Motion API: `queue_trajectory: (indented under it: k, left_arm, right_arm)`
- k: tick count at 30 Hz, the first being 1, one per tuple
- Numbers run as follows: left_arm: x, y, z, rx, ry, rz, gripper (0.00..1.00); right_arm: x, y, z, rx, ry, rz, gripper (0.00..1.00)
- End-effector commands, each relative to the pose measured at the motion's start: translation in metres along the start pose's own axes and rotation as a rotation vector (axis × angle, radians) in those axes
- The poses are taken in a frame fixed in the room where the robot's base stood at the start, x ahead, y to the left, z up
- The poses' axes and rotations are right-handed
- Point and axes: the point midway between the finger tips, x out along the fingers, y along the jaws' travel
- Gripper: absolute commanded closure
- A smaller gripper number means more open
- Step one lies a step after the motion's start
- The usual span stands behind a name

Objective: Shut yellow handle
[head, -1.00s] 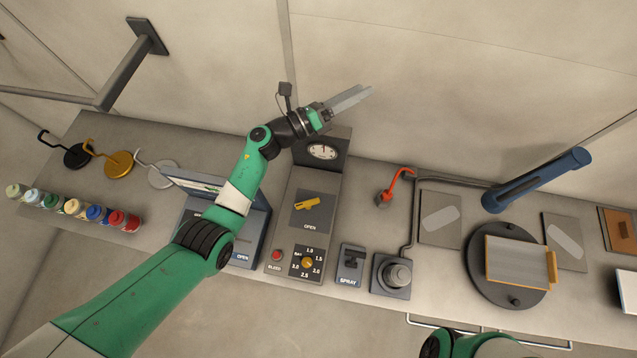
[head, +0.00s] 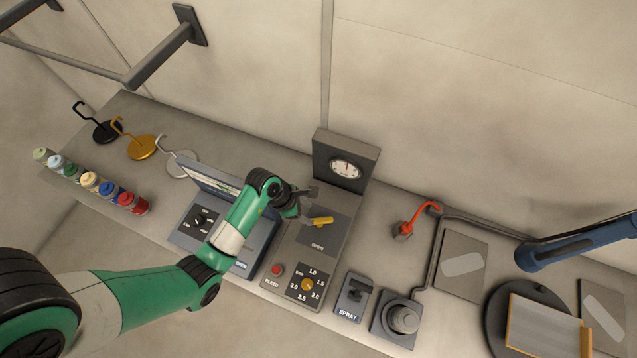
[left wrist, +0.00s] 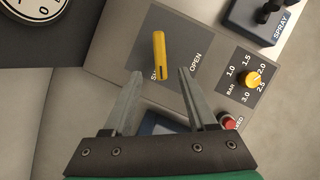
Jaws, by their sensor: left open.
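The yellow handle (head: 319,222) sits on a dark plate on the grey control panel, above the word OPEN in the head view. In the left wrist view the yellow handle (left wrist: 159,42) lies just beyond the fingertips, with OPEN to one side and a partly hidden label near its end. My left gripper (head: 312,205) is close to the handle; its fingers are hard to make out in the head view. In the left wrist view the left gripper (left wrist: 160,72) is open and empty, its fingers spread, apart from the handle. My right gripper is not in view.
A gauge (head: 345,169) stands behind the handle. A red bleed button (head: 276,270), a yellow bar dial (head: 307,285) and a spray switch (head: 355,295) lie in front. A red hook (head: 417,220) is to the right. Several paint bottles (head: 91,181) stand at the left.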

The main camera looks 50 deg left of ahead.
Motion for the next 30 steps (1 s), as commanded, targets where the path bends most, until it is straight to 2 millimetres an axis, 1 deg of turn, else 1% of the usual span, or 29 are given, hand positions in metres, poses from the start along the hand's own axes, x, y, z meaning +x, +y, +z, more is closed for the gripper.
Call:
queue_trajectory:
  k: [1,3,6,9,12,14,22,26,27,29,30]
  left_arm:
    - [0.015,-0.001,-0.001,0.002,0.002,-0.004,0.43]
    - [0.032,-0.001,-0.002,0.001,0.003,-0.004,0.43]
    - [0.054,-0.001,-0.001,0.002,0.001,-0.003,0.43]
    - [0.071,0.000,-0.001,0.002,0.001,-0.002,0.43]
    - [0.082,0.000,0.000,0.002,0.000,-0.001,0.43]
    - [0.085,-0.001,0.000,0.002,0.000,-0.001,0.43]
    - [0.086,0.000,0.000,0.001,-0.001,0.001,0.43]
    - [0.086,0.000,0.000,0.001,-0.001,0.000,0.66]
    - [0.086,0.000,0.000,0.001,-0.001,0.000,0.73]
    - [0.086,0.000,0.000,0.001,-0.001,0.000,0.84]
    - [0.086,0.000,0.000,0.001,-0.001,0.000,0.91]
  right_arm:
    - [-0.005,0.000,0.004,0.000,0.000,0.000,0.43]
    - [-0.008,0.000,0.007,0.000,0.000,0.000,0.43]
    - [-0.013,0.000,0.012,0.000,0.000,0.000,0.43]
    - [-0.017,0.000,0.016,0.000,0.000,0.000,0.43]
    - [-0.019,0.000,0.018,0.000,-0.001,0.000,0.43]
    - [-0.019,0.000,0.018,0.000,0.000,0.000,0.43]
    - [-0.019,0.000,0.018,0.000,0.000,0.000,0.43]
    - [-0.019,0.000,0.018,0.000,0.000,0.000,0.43]
    - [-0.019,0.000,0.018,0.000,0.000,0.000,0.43]
    - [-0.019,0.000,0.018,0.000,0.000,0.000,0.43]
    - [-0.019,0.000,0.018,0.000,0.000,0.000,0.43]
